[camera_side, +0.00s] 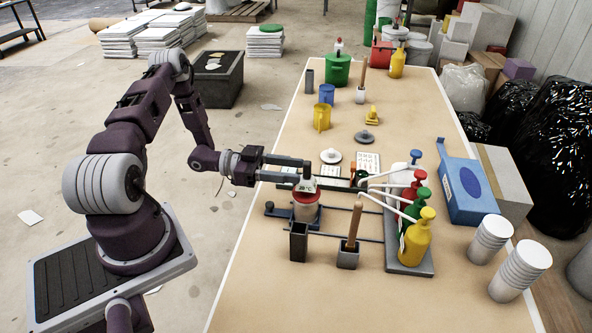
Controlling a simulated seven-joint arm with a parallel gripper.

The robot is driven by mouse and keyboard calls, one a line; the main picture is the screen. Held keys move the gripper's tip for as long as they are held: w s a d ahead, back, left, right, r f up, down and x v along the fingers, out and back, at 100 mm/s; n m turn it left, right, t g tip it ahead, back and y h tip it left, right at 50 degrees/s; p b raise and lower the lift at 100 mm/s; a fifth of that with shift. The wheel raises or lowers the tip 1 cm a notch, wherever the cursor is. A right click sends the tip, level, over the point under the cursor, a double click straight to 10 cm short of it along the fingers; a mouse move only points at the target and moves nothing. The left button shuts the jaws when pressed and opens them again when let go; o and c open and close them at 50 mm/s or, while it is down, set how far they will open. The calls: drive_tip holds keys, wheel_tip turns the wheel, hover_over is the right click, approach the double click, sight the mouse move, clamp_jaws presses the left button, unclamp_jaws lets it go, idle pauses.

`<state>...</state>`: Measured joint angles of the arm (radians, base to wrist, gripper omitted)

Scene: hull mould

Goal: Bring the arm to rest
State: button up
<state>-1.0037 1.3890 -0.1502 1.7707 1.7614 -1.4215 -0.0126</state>
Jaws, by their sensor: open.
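My arm reaches in from the left over the workbench (385,112). My gripper (322,174) is level and open, its two long fingers pointing right. It hovers over a cup with a red rim (305,209) that stands on a dark low frame. A small white piece with dark marks (304,185) sits at the top of the cup, just by the fingers. I cannot tell whether the fingers touch it. Nothing is clearly held between the fingers.
Pump bottles, the nearest yellow (415,240), stand right of the gripper with spouts pointing toward it. A stick leans in a grey holder (348,257) in front, beside a dark square holder (298,243). Paper cups (520,270) and a blue box (468,188) stand right. The near bench is clear.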

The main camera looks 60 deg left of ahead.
drive_tip(key=w+a+r+m+y, duration=0.2)
drive_tip(key=w+a+r+y, duration=0.5)
drive_tip(key=w+r+y, duration=0.25)
drive_tip(key=s+d+r+n+g+y, duration=0.1)
drive_tip(key=s+d+r+n+y, duration=0.15)
drive_tip(key=r, duration=0.45)
drive_tip(key=s+d+r+n+g+y, duration=0.1)
drive_tip(key=s+r+n+y, duration=0.2)
drive_tip(key=r, duration=0.5)
drive_tip(key=s+d+n+g, duration=0.1)
drive_tip(key=s+d, duration=0.4)
drive_tip(key=s, duration=0.3)
drive_tip(key=s+d+n+g+h, duration=0.1)
drive_tip(key=s+d+n+g, duration=0.1)
drive_tip(key=s+d, duration=0.3)
drive_tip(key=s+d+n+g+h, duration=0.1)
drive_tip(key=s+d, duration=0.5)
drive_tip(key=s, duration=0.6)
drive_tip(key=shift+s+n+g, duration=0.25)
drive_tip(key=shift+n+g, duration=0.35)
drive_tip(key=shift+n, duration=0.15)
drive_tip(key=shift+d, duration=0.1)
